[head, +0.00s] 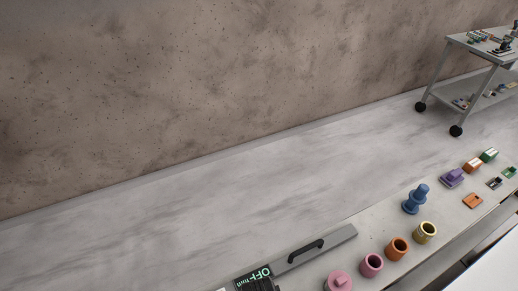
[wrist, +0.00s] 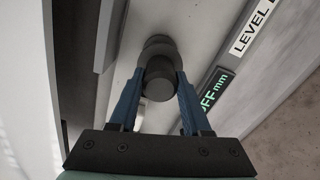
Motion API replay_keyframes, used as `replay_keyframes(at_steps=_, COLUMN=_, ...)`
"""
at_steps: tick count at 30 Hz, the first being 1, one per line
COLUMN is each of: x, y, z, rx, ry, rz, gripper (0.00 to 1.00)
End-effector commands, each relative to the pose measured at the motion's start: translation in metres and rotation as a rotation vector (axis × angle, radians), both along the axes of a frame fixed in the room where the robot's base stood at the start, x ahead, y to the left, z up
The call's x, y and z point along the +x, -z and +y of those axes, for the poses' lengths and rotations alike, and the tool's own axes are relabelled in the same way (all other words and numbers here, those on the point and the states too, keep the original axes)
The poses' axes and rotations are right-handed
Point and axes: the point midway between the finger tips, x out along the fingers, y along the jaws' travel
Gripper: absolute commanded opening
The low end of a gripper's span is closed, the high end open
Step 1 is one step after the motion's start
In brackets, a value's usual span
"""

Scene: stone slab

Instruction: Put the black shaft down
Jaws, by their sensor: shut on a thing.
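The black shaft (wrist: 159,84) shows in the wrist view as a dark stepped cylinder, seen end-on. My gripper (wrist: 160,88) is shut on it, with one blue finger on each side. A pale surface lies beyond the shaft; I cannot tell whether the shaft touches it. Neither the gripper nor the black shaft shows in the head view.
In the head view, a stone slab (head: 390,222) holds a blue stepped part (head: 415,199), pink, orange and yellow (head: 425,232) rings, and a grey bar with a black handle (head: 303,253). A display reading OFF mm (head: 257,279) is beside it. A trolley (head: 470,75) stands far right.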

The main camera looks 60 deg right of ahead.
Motion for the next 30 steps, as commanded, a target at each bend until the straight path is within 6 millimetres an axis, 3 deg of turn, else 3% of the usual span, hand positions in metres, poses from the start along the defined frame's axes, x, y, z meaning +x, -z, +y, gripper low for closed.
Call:
replay_keyframes(at_steps=4, x=0.000, y=0.004, z=0.000, rx=0.000, ry=-0.001, rz=0.000, gripper=0.00)
replay_keyframes(at_steps=5, x=0.000, y=0.003, z=0.000, rx=0.000, ry=0.000, rz=0.001, gripper=0.53)
replay_keyframes(at_steps=9, x=0.000, y=0.003, z=0.000, rx=0.000, ry=0.000, rz=0.001, gripper=0.78)
replay_keyframes(at_steps=22, x=0.000, y=-0.007, z=0.000, rx=0.000, ry=-0.001, rz=-0.001, gripper=0.78)
replay_keyframes(at_steps=30, x=0.001, y=-0.054, z=0.000, rx=-0.003, ry=-0.001, rz=-0.003, gripper=0.78)
